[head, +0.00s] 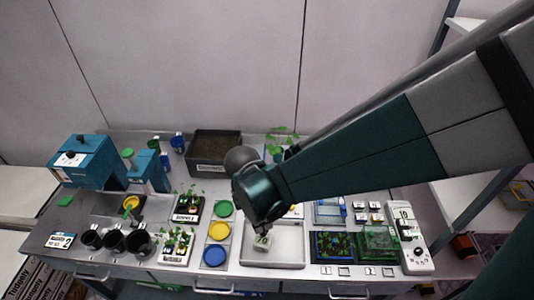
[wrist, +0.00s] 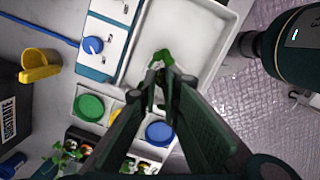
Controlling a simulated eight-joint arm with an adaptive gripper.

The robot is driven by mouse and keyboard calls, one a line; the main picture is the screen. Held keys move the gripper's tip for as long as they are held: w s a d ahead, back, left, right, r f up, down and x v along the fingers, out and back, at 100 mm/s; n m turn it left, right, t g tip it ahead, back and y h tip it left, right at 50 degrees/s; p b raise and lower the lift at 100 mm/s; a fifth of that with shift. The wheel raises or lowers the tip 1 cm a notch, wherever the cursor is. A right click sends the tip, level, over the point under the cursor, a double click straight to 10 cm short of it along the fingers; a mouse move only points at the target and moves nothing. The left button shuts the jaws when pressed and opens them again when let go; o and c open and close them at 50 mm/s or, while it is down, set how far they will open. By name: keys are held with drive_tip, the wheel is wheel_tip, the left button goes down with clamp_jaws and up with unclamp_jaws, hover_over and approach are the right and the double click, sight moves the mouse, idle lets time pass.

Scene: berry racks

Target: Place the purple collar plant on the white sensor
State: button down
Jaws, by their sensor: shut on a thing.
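My gripper (wrist: 158,84) is over the white tray (wrist: 206,22) in the wrist view, its fingers close together on a small green plant (wrist: 163,57). In the head view a small pale pot with green (head: 262,241) shows just below my wrist, above or in the white tray (head: 287,257). No purple collar can be made out on it; the fingers hide much of it. I cannot tell whether it touches the tray. A white device with a display (head: 406,214) stands at the right end of the bench; I cannot tell if it is the white sensor.
Green, yellow and blue discs (head: 214,256) lie left of the tray. Two plant racks (head: 178,246) and several black cups (head: 137,243) are further left. Dark bins with plants (head: 333,246) stand right of the tray. A blue-and-white knobbed device (wrist: 106,32) borders the tray.

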drive_tip(key=shift+f, duration=1)
drive_tip(key=shift+f, duration=0.15)
drive_tip(key=c, duration=2.6)
unclamp_jaws()
drive_tip(key=shift+o, duration=0.2)
drive_tip(key=shift+r, duration=0.2)
wheel_tip(320, 180, up, 12)
drive_tip(key=a, duration=0.1)
drive_tip(key=shift+s+a+p, duration=0.3)
drive_tip(key=shift+s+p, duration=0.05)
drive_tip(key=shift+p, duration=0.05)
drive_tip(key=shift+d, duration=0.1)
